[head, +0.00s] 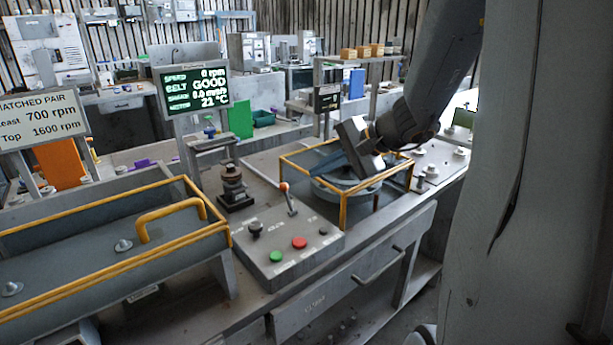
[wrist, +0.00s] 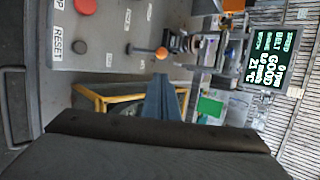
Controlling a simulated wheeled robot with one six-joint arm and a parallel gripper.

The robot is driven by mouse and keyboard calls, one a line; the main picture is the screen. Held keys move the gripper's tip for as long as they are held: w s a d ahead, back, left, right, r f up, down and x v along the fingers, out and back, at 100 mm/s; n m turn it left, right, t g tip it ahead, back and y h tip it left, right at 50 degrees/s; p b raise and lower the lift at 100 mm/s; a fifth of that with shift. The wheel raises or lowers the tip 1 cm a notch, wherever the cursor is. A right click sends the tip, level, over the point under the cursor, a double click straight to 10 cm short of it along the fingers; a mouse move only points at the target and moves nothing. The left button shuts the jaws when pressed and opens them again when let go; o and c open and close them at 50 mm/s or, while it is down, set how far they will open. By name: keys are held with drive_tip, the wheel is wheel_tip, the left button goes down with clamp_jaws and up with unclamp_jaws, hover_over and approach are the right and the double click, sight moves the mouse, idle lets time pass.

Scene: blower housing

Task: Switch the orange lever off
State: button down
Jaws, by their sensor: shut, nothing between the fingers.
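The orange lever (head: 284,187) is a round orange knob on a thin metal stem. It rises from the far edge of the grey control box, its top leaning slightly left and away in the head view. In the wrist view the orange knob (wrist: 162,53) is just beyond my fingertips. My gripper (head: 326,160) is over the yellow-framed guard, right of the lever and apart from it. Its fingers, also seen in the wrist view (wrist: 161,82), are together and hold nothing. The off-side marking by the lever is too small to read.
The control box (head: 262,272) carries a green button (head: 276,256), a red button (head: 299,242) and black knobs. The yellow guard frame (head: 343,212) surrounds a round housing. A screen (head: 195,88) reads 0 rpm, belt GOOD. A dark stacked fitting (head: 233,186) stands left of the lever.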

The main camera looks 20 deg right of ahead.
sight(288, 199)
drive_tip(key=p+x, duration=0.1)
drive_tip(key=x, duration=0.8)
drive_tip(key=shift+w+f, duration=0.1)
drive_tip(key=shift+f, duration=0.05)
